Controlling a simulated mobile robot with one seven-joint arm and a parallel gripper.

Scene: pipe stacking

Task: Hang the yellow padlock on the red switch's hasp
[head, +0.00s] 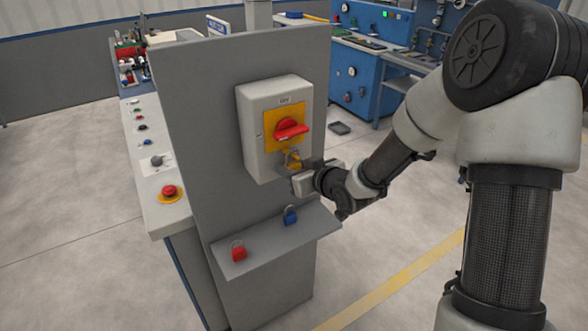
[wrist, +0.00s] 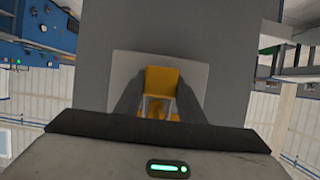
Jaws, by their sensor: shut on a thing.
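The yellow padlock (head: 293,165) is held by my gripper (head: 303,167) just below the red switch (head: 290,129), close to the front of its grey box. In the wrist view the padlock's yellow body (wrist: 161,80) sits between the two fingers of my gripper (wrist: 160,92), which are shut on it. Its thin shackle points toward the bottom of that view. The red switch handle sits on a yellow plate (head: 271,138). The hasp is not clear in either view, and I cannot tell whether the shackle passes through it.
A grey shelf (head: 262,250) juts from the panel (head: 195,110) below the switch box. A red padlock (head: 238,252) and a blue padlock (head: 290,216) stand on it. A bench with buttons (head: 148,170) is at left. Open floor lies to the right.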

